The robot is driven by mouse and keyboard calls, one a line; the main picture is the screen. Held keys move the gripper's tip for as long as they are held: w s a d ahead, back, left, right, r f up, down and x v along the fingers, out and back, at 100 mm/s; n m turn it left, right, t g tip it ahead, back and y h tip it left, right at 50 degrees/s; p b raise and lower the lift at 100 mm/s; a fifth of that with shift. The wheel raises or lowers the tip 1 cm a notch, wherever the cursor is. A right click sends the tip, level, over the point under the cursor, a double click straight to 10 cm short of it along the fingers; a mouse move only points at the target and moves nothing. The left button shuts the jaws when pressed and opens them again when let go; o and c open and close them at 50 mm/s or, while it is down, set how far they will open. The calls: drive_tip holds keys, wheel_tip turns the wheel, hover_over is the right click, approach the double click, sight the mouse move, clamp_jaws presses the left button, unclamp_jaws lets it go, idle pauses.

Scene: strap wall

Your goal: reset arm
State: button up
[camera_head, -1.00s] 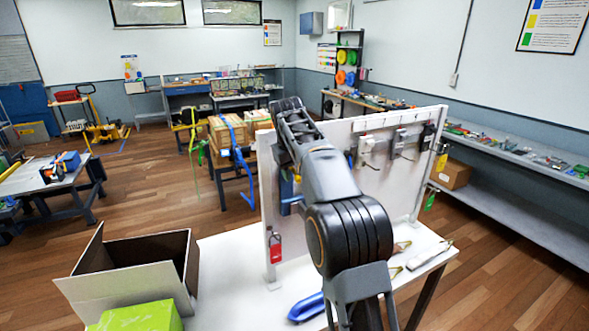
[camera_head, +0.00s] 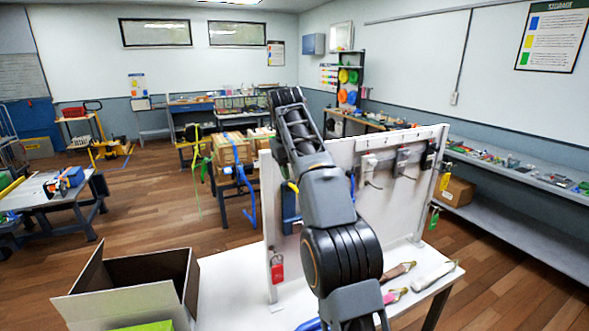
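My arm rises from the bottom of the head view, in front of the white strap wall panel (camera_head: 345,160), and reaches toward its upper left. The gripper at its far end is hidden behind my own arm links, so its fingers cannot be made out. The panel stands upright on a white table (camera_head: 240,290). Several grey and white fittings (camera_head: 403,160) hang along its upper right. A red tag (camera_head: 277,268) hangs at its lower left edge, and a blue item (camera_head: 290,207) hangs on its left part.
An open cardboard box (camera_head: 130,285) stands on the table at the left, with a green box (camera_head: 150,326) in front. Tools with pink and tan handles (camera_head: 400,272) and a white tool (camera_head: 434,275) lie at the right. A long shelf (camera_head: 520,175) runs along the right wall.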

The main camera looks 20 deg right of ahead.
drive_tip(key=shift+s, duration=0.1)
drive_tip(key=s+a+f+t+y+b, duration=0.1)
drive_tip(key=s+a+f+b, duration=0.1)
drive_tip(key=s+f, duration=0.9)
drive_tip(key=s+a+f+m+t+y+b, duration=0.1)
drive_tip(key=s+a+f+b, duration=0.1)
drive_tip(key=s+f, duration=1)
drive_tip(key=s+a, duration=0.1)
drive_tip(key=s, duration=0.3)
drive_tip(key=shift+s+a+t, duration=0.3)
drive_tip(key=shift+s+a, duration=0.05)
drive_tip(key=shift+s, duration=0.05)
drive_tip(key=shift+c, duration=0.4)
